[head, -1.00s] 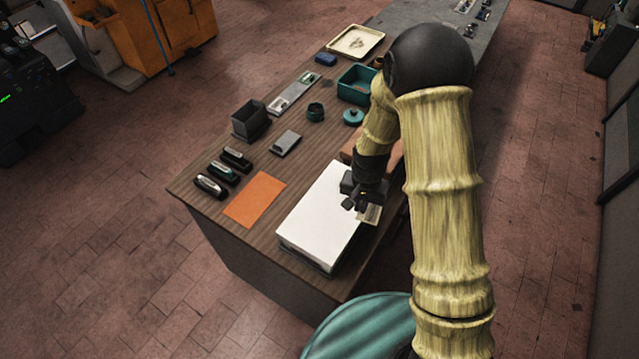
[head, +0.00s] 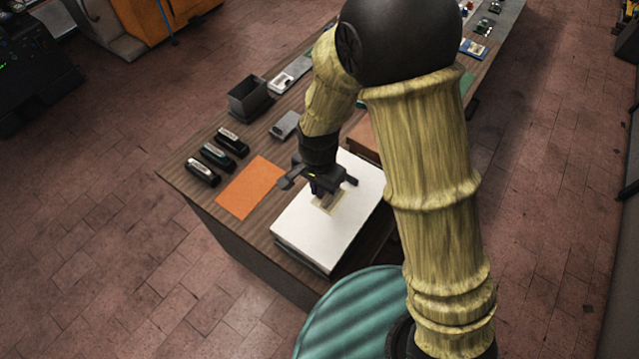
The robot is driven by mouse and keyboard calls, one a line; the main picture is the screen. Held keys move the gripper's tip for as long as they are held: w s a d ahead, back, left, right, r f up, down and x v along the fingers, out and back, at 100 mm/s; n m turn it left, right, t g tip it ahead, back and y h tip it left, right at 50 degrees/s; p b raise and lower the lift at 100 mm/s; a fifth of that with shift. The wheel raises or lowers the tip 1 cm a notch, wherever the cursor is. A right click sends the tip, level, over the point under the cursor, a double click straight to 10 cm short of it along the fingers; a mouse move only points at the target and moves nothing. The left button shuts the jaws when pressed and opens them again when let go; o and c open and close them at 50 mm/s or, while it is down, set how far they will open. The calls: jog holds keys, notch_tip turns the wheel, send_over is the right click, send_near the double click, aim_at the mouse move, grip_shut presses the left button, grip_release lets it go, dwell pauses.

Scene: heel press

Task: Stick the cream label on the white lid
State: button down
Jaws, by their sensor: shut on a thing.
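The white lid (head: 311,236) is a flat, pale rectangular top on a box near the table's front corner. The cream label (head: 332,203) is a small flat piece with darker marks, seen over the middle of the lid. My gripper (head: 325,195) points down over the lid and is shut on the label. The gripper covers part of the label and the far part of the lid. I cannot tell whether the label touches the lid.
An orange sheet (head: 250,187) lies left of the lid, with several dark staplers (head: 217,156) beyond it. A grey bin (head: 248,98) and a small grey block (head: 285,125) stand farther back. A round teal striped top (head: 350,320) is close in front.

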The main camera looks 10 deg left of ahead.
aim_at(319, 210)
jog(key=shift+f, duration=0.15)
jog(key=shift+w+f+b, duration=0.1)
jog(key=shift+f+b, duration=2.35)
jog(key=shift+f, duration=0.55)
jog(key=shift+f, duration=0.15)
jog(key=shift+f, duration=0.4)
jog(key=shift+s, duration=0.2)
